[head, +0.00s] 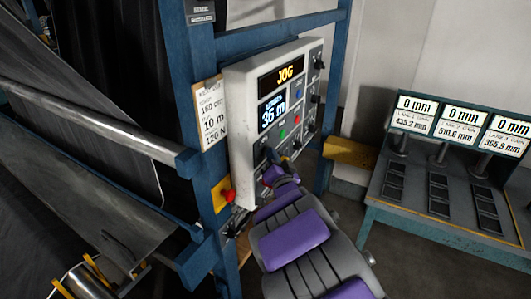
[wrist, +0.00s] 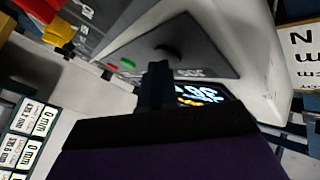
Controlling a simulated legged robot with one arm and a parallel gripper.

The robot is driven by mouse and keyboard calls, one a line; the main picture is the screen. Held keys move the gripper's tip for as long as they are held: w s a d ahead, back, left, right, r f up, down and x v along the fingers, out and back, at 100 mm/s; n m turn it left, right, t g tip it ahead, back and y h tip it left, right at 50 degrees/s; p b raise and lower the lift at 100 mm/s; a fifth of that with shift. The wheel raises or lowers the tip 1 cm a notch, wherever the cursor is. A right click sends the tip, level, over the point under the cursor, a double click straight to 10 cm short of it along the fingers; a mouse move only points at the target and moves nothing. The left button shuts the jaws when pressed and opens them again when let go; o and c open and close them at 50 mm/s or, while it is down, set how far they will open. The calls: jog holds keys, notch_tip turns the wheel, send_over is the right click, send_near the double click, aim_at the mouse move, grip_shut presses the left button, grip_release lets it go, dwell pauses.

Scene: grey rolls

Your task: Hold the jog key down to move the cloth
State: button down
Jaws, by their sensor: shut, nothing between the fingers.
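The pale control panel (head: 240,100) is fixed to a blue frame; its upper display (head: 289,73) reads "JOG" and the lower display (head: 272,109) reads 36 m. In the wrist view a dark grey plate (wrist: 205,52) carries a black round key (wrist: 168,51) and an inverted label that seems to read JOG. My gripper (head: 269,154) is shut and empty, low at the panel's face. Its tip, also in the wrist view (wrist: 157,68), points at the plate just beside the key; I cannot tell whether it touches. Grey cloth (head: 110,110) hangs at the left.
A red stop button (head: 228,196) on a yellow box sits below the panel's left edge. A clipboard (head: 211,112) hangs left of the panel. A bench with several readouts, all 0 mm, (head: 462,125) stands at the right. A yellow block (head: 350,152) juts out behind my arm.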

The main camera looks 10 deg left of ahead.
jog(key=shift+s+d, duration=0.25)
jog(key=shift+d, duration=0.4)
jog(key=shift+d, duration=0.1)
jog(key=shift+s+d+p, duration=0.3)
jog(key=shift+d+p, duration=0.1)
jog(key=shift+d, duration=0.35)
jog(key=shift+s+d+p, duration=0.25)
jog(key=shift+d+p, duration=0.1)
jog(key=shift+d, duration=0.45)
jog(key=shift+s+d+p, duration=0.3)
jog(key=shift+d+p, duration=0.1)
jog(key=shift+d, duration=0.35)
